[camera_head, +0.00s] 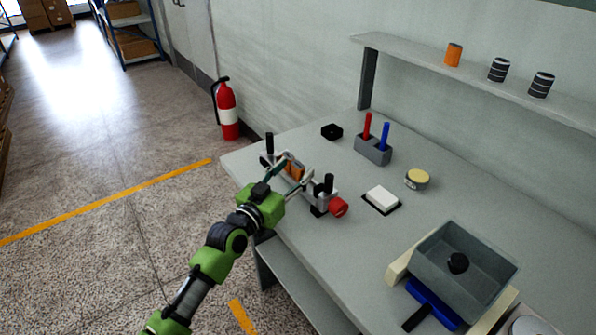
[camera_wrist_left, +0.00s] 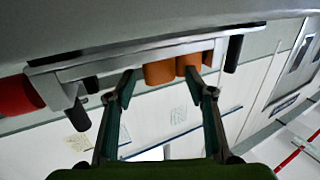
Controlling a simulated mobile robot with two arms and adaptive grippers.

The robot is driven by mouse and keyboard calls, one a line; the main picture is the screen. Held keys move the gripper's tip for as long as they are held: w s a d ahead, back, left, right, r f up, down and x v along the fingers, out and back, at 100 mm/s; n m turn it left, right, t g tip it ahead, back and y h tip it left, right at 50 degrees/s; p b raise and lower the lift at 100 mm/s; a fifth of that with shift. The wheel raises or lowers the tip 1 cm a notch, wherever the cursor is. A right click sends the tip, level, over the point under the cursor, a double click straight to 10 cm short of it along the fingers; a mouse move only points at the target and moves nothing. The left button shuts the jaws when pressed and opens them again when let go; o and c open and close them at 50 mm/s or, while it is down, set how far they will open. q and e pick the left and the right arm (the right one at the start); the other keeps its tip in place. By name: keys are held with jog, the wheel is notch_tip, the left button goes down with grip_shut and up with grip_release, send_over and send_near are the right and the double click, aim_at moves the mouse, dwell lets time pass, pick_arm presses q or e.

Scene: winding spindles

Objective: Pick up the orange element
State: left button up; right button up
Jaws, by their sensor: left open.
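The orange element (camera_head: 295,171) sits in a grey metal winding fixture (camera_head: 318,191) near the table's left front edge. In the left wrist view it shows as two orange rounded parts side by side, the larger one (camera_wrist_left: 158,73) nearer the middle, under the grey bar of the fixture (camera_wrist_left: 130,52). My left gripper (camera_head: 297,168) is open, with its fingers reaching to either side of the orange element. In the left wrist view the two green-grey fingers (camera_wrist_left: 161,76) stand apart around the orange parts; contact cannot be told. My right gripper is not in view.
The fixture has black posts and a red knob (camera_head: 338,207). A grey holder (camera_head: 373,151) with red and blue sticks, a white block (camera_head: 382,198), a yellow-topped tin (camera_head: 417,179) and a grey bin (camera_head: 488,261) stand on the table. An orange spool (camera_head: 454,54) stands on the shelf.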

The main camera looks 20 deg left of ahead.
pick_arm(q)
jog(key=c, duration=1.2)
jog(key=shift+r, duration=0.1)
